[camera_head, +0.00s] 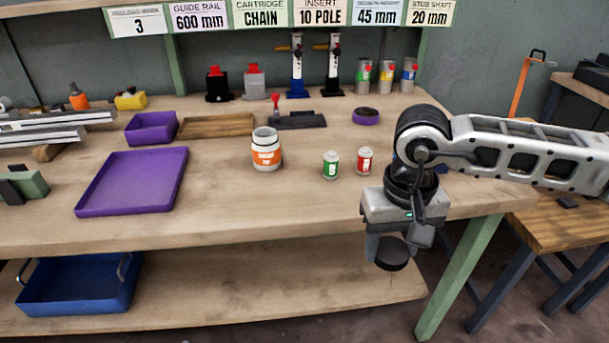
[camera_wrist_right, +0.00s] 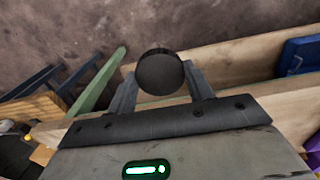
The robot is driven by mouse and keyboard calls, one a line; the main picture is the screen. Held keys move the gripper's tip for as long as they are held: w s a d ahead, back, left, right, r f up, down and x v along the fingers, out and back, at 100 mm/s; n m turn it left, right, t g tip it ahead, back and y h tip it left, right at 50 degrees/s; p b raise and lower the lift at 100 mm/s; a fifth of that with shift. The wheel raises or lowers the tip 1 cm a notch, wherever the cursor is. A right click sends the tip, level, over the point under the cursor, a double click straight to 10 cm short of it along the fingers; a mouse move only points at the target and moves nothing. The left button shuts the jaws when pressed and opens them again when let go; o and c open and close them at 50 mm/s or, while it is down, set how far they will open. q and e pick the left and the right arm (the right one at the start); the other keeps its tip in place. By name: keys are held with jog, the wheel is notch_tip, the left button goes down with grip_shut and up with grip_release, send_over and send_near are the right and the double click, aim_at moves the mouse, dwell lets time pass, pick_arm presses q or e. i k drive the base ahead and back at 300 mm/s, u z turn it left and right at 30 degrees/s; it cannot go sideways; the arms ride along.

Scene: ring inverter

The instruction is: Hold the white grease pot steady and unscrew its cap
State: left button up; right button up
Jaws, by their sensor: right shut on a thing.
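The white grease pot (camera_head: 266,158) with an orange label stands upright on the workbench, left of the two small jars. Its bare neck shows at the top with no cap on it. My right gripper (camera_head: 392,250) is off the bench's front edge, to the right of the pot and well apart from it. It is shut on a round black cap (camera_head: 393,256). In the right wrist view the cap (camera_wrist_right: 159,73) sits between the two fingertips. My left gripper is not in view.
A green jar (camera_head: 331,165) and a red jar (camera_head: 365,161) stand right of the pot. A purple tray (camera_head: 133,181) lies left on the bench (camera_head: 260,205). A blue crate (camera_head: 80,290) is on the lower shelf. The bench in front of the pot is clear.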

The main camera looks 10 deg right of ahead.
aim_at(265, 146)
jog(key=k, duration=0.5)
jog(key=z, duration=1.1)
jog(key=i, duration=0.85)
jog(key=u, duration=1.65)
jog(key=i, duration=0.5)
